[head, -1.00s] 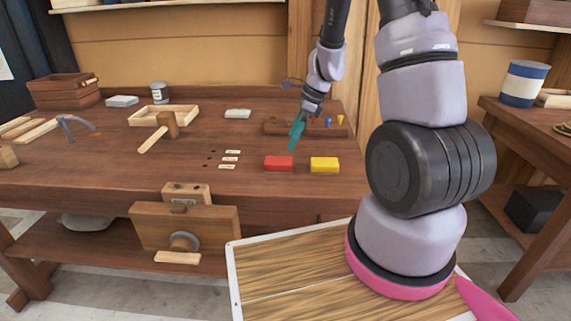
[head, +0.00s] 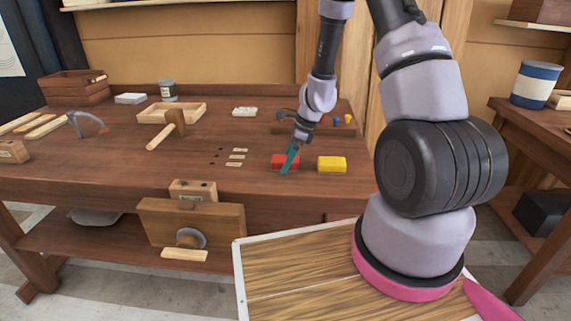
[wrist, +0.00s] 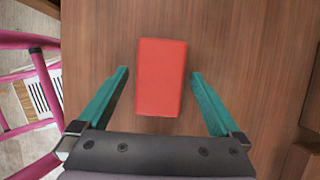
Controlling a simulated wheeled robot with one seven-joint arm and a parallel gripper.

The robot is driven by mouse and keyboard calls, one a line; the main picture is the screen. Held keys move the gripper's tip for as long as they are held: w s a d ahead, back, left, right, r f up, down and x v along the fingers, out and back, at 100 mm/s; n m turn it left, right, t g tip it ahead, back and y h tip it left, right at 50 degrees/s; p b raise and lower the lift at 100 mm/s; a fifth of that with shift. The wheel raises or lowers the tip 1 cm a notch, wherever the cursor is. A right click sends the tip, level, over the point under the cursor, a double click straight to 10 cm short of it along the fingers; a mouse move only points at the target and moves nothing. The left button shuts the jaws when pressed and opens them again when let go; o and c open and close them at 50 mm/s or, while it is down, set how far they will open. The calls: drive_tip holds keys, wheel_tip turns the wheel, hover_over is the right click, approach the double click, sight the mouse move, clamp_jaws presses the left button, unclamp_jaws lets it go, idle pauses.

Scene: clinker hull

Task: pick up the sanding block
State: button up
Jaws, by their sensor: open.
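A plain red block (head: 279,161), which looks like the sanding block, lies flat on the wooden workbench. My gripper (head: 289,165) is over it, with its teal fingers pointing down and partly hiding it in the head view. In the wrist view the red block (wrist: 161,78) lies upright in the picture between the two open fingers (wrist: 160,74), with bare wood showing on both sides. The fingers do not appear to touch it. Their exact height above the bench is hard to tell.
A yellow block (head: 332,164) sits close to the right of the red one. Small pale labelled strips (head: 236,157) lie to the left. A dark wooden rack (head: 291,129) stands behind.

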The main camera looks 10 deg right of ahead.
drive_tip(key=c, duration=1.4)
wheel_tip(320, 180, up, 10)
drive_tip(key=shift+r, duration=0.1)
drive_tip(key=shift+c, duration=0.2)
drive_tip(key=o, duration=0.8)
drive_tip(key=shift+c, duration=0.2)
drive_tip(key=c, duration=0.5)
